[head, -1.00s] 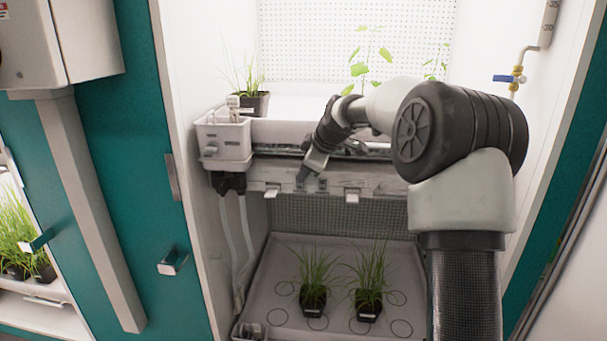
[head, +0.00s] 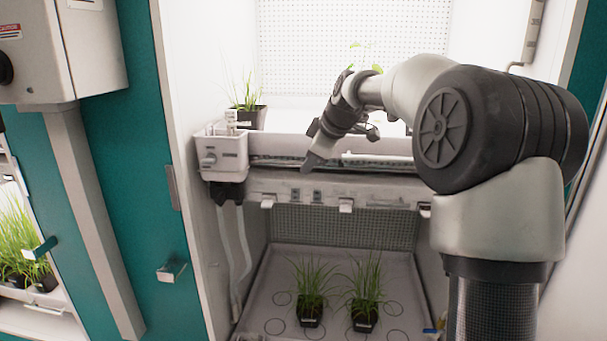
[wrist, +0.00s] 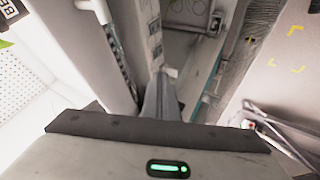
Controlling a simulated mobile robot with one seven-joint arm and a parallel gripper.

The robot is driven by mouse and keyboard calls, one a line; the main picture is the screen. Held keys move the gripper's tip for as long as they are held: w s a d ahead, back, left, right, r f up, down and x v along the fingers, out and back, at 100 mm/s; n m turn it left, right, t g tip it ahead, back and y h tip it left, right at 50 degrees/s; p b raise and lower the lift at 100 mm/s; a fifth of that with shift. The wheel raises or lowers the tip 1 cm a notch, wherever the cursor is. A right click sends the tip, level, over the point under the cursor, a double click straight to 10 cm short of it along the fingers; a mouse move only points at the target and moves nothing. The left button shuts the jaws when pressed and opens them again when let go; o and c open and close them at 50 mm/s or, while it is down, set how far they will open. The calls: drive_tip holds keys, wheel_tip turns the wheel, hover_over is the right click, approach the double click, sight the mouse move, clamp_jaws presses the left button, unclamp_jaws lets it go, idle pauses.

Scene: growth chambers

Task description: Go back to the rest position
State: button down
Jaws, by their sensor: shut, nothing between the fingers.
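My gripper (head: 308,163) is in front of the upper shelf edge of the open growth chamber in the head view. It is shut and holds nothing. It points down and to the left, and my arm reaches to it from the right. In the wrist view my shut fingers (wrist: 163,95) show at the middle, with shelf rails and the chamber's inside beyond them.
The upper shelf's front rail (head: 330,188) lies just by my gripper. A white bin (head: 221,150) hangs at its left end, near a potted grass plant (head: 248,117). Two potted grasses (head: 309,316) and (head: 364,317) stand on the lower tray (head: 268,290). A grey box (head: 75,50) juts out at left.

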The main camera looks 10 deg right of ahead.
drive_tip(key=shift+s+d+r, duration=0.1)
drive_tip(key=shift+s+r, duration=0.05)
drive_tip(key=shift+r, duration=0.2)
drive_tip(key=s+r+m+h+p, duration=0.1)
drive_tip(key=s+r+m+h, duration=0.25)
drive_tip(key=s, duration=1.65)
drive_tip(key=s+a+f+m+g, duration=0.1)
drive_tip(key=s+f+m, duration=0.4)
drive_tip(key=s, duration=0.6)
drive_tip(key=s+a+f+m+g, duration=0.1)
drive_tip(key=s+f+m, duration=0.45)
drive_tip(key=s, duration=0.45)
wheel_tip(320, 180, up, 16)
drive_tip(key=n+p, duration=0.1)
drive_tip(key=p, duration=1.3)
drive_tip(key=shift+f+y+p, duration=0.15)
drive_tip(key=shift+y+p, duration=0.2)
drive_tip(key=shift+p, duration=0.05)
